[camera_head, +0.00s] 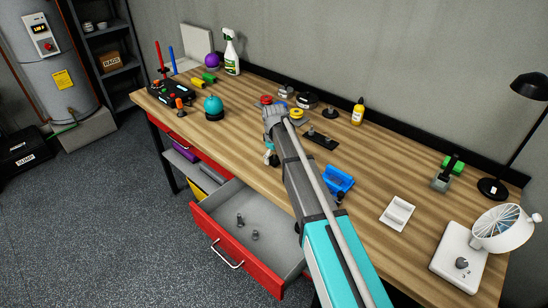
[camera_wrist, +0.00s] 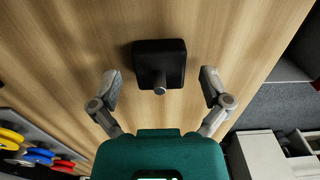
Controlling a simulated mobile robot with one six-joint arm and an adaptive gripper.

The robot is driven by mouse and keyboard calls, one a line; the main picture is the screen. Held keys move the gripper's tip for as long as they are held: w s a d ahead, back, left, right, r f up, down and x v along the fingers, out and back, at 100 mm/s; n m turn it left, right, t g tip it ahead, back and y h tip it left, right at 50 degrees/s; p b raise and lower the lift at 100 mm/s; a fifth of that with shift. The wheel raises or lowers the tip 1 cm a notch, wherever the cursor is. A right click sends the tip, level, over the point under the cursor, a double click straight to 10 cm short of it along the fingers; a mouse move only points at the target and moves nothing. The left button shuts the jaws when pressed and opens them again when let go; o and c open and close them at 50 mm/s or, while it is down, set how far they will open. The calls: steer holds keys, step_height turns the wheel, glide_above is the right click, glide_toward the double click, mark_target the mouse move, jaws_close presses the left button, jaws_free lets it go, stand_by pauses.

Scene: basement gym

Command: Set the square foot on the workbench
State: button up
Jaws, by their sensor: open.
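The square foot (camera_wrist: 158,62) is a black square pad with a short grey stem pointing toward the wrist camera. In the wrist view it shows against the wooden workbench (camera_wrist: 60,50) and seems to rest on it. My gripper (camera_wrist: 164,80) is open, with one finger on each side of the foot and a gap to both. I cannot make out the square foot there.
An open red drawer (camera_head: 240,262) below the front edge holds two small grey stemmed pieces (camera_head: 240,219). A teal dome (camera_head: 213,106) stands left of my gripper. A blue tray (camera_head: 338,180) and a black strip with a peg (camera_head: 320,140) lie to the right.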

step_height(320, 180, up, 12)
steer(key=p, duration=1.1)
steer(key=shift+p, duration=0.3)
stand_by(0.5)
steer(key=s+d+m, duration=1)
steer(key=s+d, duration=1.2)
steer(key=s, duration=0.4)
steer(key=shift+s+d, duration=0.15)
steer(key=shift+d, duration=0.25)
steer(key=shift+c, duration=0.2)
